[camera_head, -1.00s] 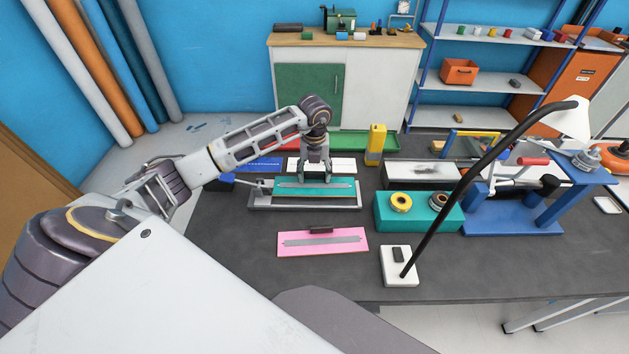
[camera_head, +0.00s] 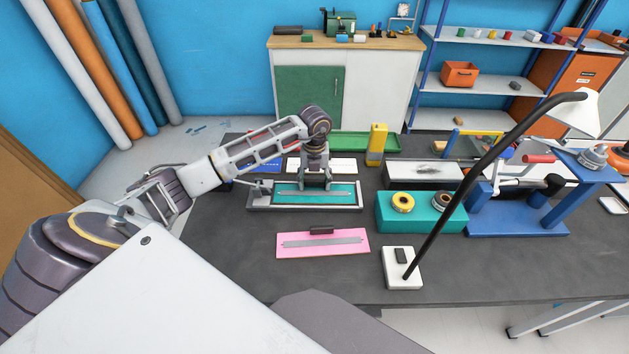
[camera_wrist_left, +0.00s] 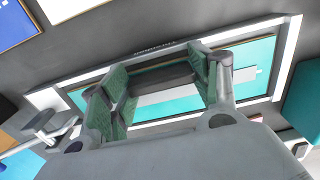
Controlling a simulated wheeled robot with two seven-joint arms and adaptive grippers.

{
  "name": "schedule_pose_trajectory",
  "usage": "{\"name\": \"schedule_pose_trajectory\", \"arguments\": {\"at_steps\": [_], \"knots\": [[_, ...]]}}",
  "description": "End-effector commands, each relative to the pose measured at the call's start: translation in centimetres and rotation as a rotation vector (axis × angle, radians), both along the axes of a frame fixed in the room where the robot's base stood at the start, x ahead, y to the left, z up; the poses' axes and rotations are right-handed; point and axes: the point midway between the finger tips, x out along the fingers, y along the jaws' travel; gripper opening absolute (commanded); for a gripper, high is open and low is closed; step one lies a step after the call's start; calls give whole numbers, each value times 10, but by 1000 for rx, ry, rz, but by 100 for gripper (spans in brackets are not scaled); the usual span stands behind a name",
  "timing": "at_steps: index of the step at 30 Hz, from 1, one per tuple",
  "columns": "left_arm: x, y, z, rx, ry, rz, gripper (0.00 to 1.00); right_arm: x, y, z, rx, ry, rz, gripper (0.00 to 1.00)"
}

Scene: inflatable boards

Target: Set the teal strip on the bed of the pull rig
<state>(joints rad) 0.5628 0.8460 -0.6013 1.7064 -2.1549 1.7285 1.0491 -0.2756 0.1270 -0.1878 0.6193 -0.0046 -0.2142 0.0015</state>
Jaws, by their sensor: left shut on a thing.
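The teal strip (camera_head: 343,187) lies level within the grey frame of the pull rig (camera_head: 303,209), lengthwise along its bed. A grey bar runs along the strip. My left gripper (camera_head: 314,185) points down over the strip's middle. In the left wrist view its green-padded fingers (camera_wrist_left: 162,82) are shut on the strip's dark grip block, with the teal surface (camera_wrist_left: 255,62) showing on both sides. The light rim of the rig (camera_wrist_left: 285,65) surrounds the strip there. Whether the strip's underside touches the bed is hidden. My right gripper is not in view.
A pink strip (camera_head: 293,251) with a dark block lies in front of the rig. A teal box with tape rolls (camera_head: 418,219) stands right of it, and a yellow device (camera_head: 377,145) behind. A black-armed lamp (camera_head: 452,205) crosses the right side. Dark table between is clear.

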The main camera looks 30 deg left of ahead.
Motion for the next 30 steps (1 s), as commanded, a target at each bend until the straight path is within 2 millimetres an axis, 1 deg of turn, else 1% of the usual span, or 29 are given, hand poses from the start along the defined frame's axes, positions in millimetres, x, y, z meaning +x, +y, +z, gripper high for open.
{"name": "schedule_pose_trajectory", "arguments": {"at_steps": [1, 5, 6, 17, 21, 26, 30], "knots": [[0, 0, -1, 0, 0, 0, 65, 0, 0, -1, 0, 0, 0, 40], [0, 0, -1, 0, 0, 0, 81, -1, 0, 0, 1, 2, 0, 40], [0, 0, 0, 0, 0, 0, 84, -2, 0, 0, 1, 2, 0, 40], [0, 0, 0, 0, 0, 0, 84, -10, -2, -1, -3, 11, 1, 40], [0, 0, 3, 0, 0, 0, 84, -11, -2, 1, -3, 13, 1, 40], [1, 0, 16, 1, -3, -1, 84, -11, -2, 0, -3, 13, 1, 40], [1, 0, 33, 0, -2, -1, 84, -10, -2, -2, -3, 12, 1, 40]]}}
